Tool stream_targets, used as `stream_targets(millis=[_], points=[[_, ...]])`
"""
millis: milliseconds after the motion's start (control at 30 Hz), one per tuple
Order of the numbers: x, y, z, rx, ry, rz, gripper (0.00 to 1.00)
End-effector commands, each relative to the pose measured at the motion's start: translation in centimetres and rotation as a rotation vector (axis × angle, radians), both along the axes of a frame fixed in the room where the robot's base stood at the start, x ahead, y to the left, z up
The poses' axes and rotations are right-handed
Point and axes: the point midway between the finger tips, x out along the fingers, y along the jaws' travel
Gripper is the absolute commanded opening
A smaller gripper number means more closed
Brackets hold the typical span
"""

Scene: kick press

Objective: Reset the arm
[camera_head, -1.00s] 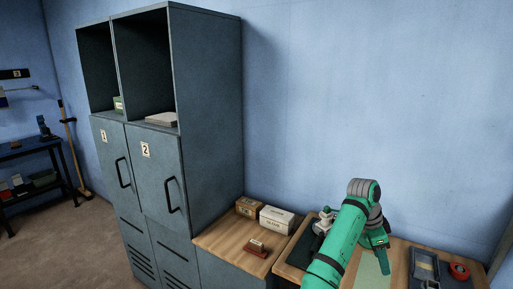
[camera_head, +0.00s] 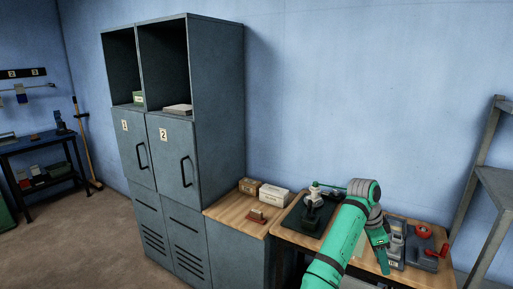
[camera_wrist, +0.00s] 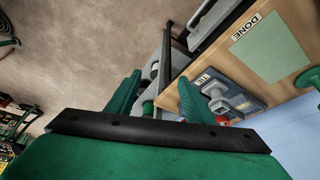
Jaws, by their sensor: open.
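My green arm reaches up from the bottom of the head view and bends down over the workbench (camera_head: 286,233). My gripper (camera_head: 383,262) points downward near the bench's front edge. In the wrist view, its two green fingers stand apart with nothing between them, so my gripper (camera_wrist: 160,98) is open and empty. A small press (camera_head: 313,208) with a green-knobbed lever stands on a dark mat left of my arm. A green pad (camera_wrist: 272,47) beside a "DONE" label (camera_wrist: 252,26) lies on the bench in the wrist view.
Two grey lockers (camera_head: 218,110) stand left of the bench. A lower wooden-topped cabinet (camera_head: 235,207) carries two boxes and a small reddish-brown item. A metal rack (camera_head: 492,185) stands at far right.

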Motion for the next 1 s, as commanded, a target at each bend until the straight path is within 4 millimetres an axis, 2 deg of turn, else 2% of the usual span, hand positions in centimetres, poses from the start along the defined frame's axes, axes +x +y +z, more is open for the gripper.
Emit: stream_targets(millis=[267, 567, 667, 1000], points=[[-0.2, -0.5, -3.4, -0.04, 0.002, 0.044, 0.47], [-0.9, -1.2, -8.5, -0.111, 0.002, 0.123, 0.47], [-1.3, -1.4, -11.0, -0.145, 0.004, 0.165, 0.47], [-4.6, -0.9, -21.6, -0.315, 0.004, 0.403, 0.47]])
